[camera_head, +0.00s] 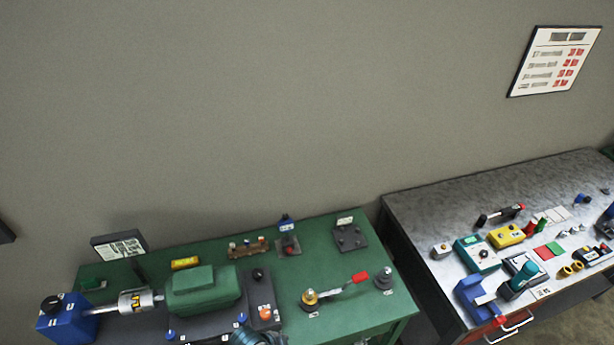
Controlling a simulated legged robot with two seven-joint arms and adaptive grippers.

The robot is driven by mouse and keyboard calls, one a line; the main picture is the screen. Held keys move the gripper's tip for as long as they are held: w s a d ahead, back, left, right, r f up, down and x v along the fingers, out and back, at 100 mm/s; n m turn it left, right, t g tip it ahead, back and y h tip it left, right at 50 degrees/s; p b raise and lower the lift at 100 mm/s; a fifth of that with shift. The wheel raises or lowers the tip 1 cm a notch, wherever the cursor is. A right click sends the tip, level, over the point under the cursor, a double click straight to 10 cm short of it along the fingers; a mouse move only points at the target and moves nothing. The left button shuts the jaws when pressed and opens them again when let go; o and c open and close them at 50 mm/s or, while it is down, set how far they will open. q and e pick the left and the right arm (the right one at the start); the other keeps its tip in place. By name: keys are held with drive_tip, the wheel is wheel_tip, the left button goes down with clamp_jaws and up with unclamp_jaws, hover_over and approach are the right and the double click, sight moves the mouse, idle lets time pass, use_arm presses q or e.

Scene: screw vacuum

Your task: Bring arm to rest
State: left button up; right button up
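Neither of my grippers shows clearly in the head view. A dark ribbed rounded part (258,338) is cut off by the bottom edge, and I cannot tell what it is. The green table (375,317) carries a green motor-like machine (203,288) on a dark base. A silver cylinder (137,301) joins it on the left to a blue box (67,318). To the right, a rod with a red end (357,279) lies near a brass-topped post (310,299) and a grey post (383,279).
A grey table (430,207) stands at the right, with a blue clamp-like device (475,299), a yellow box (506,236) and several small parts. A gap separates the tables. The grey wall (250,100) behind holds a framed sheet (554,62). A sign (118,245) stands at the left.

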use_arm(q)
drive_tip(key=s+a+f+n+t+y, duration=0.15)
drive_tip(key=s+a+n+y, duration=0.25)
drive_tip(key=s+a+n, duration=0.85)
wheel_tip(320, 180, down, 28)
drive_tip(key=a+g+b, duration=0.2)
drive_tip(key=b, duration=0.1)
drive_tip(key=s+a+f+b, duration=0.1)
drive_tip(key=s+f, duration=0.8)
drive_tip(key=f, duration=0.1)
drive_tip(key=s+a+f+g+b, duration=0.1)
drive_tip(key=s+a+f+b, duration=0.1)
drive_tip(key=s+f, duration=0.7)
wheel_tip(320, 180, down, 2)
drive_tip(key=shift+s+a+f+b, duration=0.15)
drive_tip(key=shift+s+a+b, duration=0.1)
drive_tip(key=shift+b, duration=0.05)
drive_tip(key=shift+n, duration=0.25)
